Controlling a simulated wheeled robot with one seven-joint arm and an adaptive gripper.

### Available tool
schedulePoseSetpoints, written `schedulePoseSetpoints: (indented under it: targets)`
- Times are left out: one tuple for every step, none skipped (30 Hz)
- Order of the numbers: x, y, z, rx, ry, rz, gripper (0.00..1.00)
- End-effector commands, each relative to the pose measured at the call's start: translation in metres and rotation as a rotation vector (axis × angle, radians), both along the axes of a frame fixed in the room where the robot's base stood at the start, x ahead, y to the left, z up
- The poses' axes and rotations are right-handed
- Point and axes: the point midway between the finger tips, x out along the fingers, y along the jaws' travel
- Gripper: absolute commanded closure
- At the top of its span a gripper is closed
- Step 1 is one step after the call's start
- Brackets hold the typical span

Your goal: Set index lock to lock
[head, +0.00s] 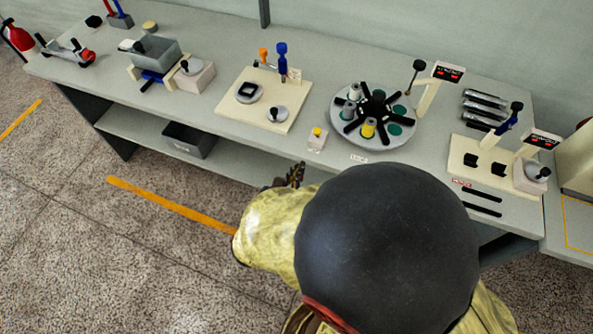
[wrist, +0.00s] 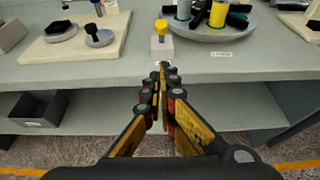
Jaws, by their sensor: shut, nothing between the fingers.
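A small pale block (head: 316,143) with a yellow knob (head: 317,131) on top stands near the bench's front edge, just left of the round turntable (head: 338,122). I take it to be the index lock; its setting cannot be read. In the wrist view the yellow knob (wrist: 161,27) is upright on the block (wrist: 162,45), straight beyond my fingertips. My gripper (wrist: 163,68) is shut and empty, apart from the block. In the head view my gripper (head: 297,172) is in front of the bench edge, left of and nearer than the block.
The turntable carries black arms and several spools. A small label (head: 358,158) lies on the bench front right of the block. A cream board (head: 240,116) with knobs and a blue-handled lever (head: 281,60) stands to the left. A grey bin (head: 190,140) sits on the shelf below.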

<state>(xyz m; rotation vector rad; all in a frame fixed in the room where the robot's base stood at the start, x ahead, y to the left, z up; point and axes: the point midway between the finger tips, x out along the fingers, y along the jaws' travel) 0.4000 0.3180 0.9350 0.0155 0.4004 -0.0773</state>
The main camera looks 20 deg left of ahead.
Motion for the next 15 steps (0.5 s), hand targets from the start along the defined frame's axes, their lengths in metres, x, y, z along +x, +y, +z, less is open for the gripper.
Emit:
schedulePoseSetpoints:
  targets:
    - [0.010,-0.002,-0.008,-0.001,0.001,-0.004,1.00]
    - [0.016,-0.003,-0.010,-0.001,0.001,-0.006,1.00]
    - [0.023,-0.003,-0.013,-0.001,0.001,-0.005,1.00]
    - [0.028,-0.004,-0.015,0.000,0.000,-0.005,1.00]
    - [0.034,-0.004,-0.017,0.000,0.000,-0.004,1.00]
    - [0.041,-0.005,-0.021,0.000,0.000,-0.005,1.00]
    - [0.046,-0.005,-0.023,0.000,0.001,-0.004,1.00]
    - [0.052,-0.006,-0.026,0.000,0.001,-0.005,1.00]
    - [0.058,-0.006,-0.028,-0.001,0.001,-0.004,1.00]
    - [0.063,-0.006,-0.030,0.000,0.000,-0.004,1.00]
    - [0.068,-0.006,-0.028,0.003,-0.001,-0.005,1.00]
    - [0.074,-0.006,-0.024,0.004,-0.001,-0.004,1.00]
    - [0.078,-0.007,-0.022,0.003,0.000,-0.003,1.00]
    - [0.081,-0.007,-0.020,0.003,-0.001,-0.002,1.00]
    - [0.086,-0.007,-0.018,0.003,-0.001,-0.002,1.00]
